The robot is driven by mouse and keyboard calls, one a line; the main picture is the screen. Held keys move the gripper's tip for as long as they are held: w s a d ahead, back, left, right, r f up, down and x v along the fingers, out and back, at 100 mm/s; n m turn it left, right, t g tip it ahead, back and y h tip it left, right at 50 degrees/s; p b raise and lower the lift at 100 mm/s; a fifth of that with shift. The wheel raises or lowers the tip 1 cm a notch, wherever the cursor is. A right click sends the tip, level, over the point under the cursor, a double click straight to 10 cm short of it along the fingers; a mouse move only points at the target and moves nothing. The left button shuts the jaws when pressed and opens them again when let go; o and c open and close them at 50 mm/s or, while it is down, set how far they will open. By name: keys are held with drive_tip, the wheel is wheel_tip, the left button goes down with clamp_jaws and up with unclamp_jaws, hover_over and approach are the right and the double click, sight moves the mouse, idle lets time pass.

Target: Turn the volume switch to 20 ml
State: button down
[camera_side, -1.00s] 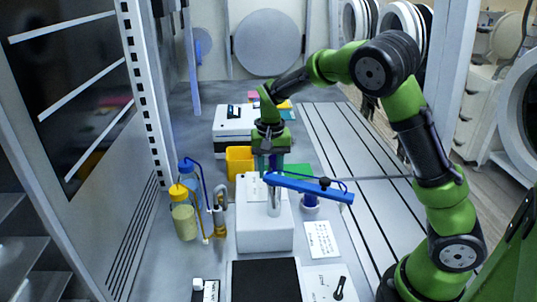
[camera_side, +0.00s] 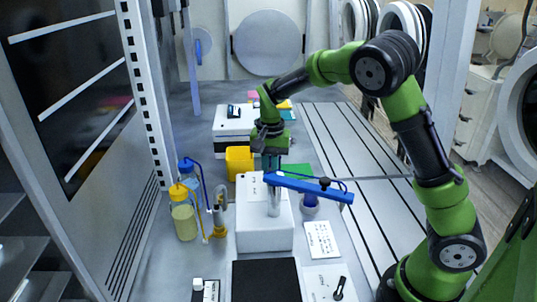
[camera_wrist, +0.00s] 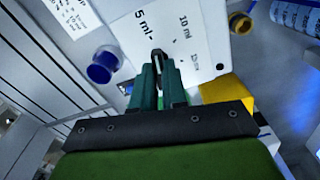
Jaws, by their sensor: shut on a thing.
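The volume switch (camera_wrist: 158,57) is a small dark knob on a white panel (camera_wrist: 205,65) in the wrist view. The panel is marked "5 ml" and "10 ml", with a third, smaller label too blurred to read surely. My gripper (camera_wrist: 160,70) has its green fingers closed around the switch, which is partly hidden between them. In the side view my gripper (camera_side: 272,168) points down at the top of the white box (camera_side: 265,237). The switch is hidden there, behind the blue bar and the fingers.
A blue bar (camera_side: 310,187) on a post stands close in front of my gripper. A yellow container (camera_side: 239,160) is behind the box. The slotted floor at right is clear.

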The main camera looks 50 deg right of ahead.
drive_tip(key=m, duration=0.6)
drive_tip(key=shift+r, duration=0.1)
drive_tip(key=shift+m, duration=0.3)
idle(0.3)
drive_tip(key=c, duration=1.2)
unclamp_jaws()
drive_tip(key=shift+o, duration=0.2)
wheel_tip(320, 180, up, 17)
